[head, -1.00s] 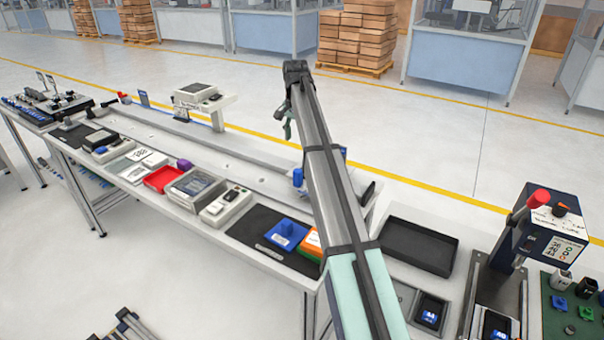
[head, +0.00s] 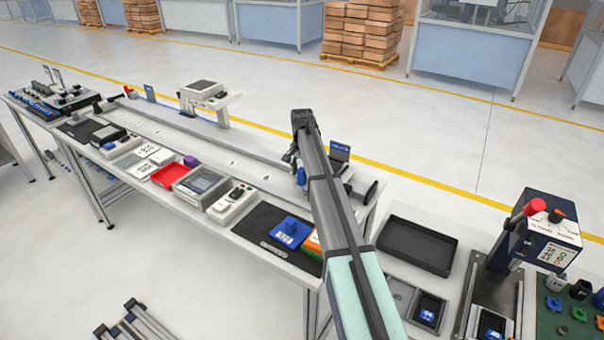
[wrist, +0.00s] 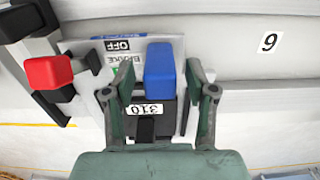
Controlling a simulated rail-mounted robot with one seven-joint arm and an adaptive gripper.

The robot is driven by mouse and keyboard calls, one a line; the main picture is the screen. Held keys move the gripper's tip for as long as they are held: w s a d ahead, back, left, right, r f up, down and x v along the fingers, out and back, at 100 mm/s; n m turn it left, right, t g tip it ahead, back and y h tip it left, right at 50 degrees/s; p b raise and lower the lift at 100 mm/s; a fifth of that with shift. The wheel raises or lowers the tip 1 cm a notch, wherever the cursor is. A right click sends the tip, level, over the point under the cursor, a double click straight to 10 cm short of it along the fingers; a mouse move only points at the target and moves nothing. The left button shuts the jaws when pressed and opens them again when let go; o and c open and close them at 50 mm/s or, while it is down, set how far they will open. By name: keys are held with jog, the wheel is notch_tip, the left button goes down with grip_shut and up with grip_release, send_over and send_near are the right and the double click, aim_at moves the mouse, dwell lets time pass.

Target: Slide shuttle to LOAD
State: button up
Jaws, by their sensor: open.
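In the wrist view, the shuttle (wrist: 188,50) is a pale plate marked OFF and BRAKE. It carries an upright blue handle (wrist: 160,65) and a dark part with the label 310 (wrist: 145,110). My gripper (wrist: 161,82) is open, with one finger on each side of the blue handle; I cannot tell whether they touch it. In the head view, my gripper (head: 293,158) is at the right end of the long rail (head: 160,121), mostly hidden behind my arm. A bit of blue (head: 301,177) shows beside it. I cannot read which end is LOAD.
A red knob (wrist: 48,71) is left of the shuttle in the wrist view. A blue sign (head: 340,152) stands at the rail's right end, another (head: 149,93) near its left end. A scale-like device (head: 203,92) stands behind the rail. Trays and boxes line the front.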

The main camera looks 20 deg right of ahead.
jog(key=shift+f, duration=0.95)
grip_shut()
jog(key=shift+w, duration=0.1)
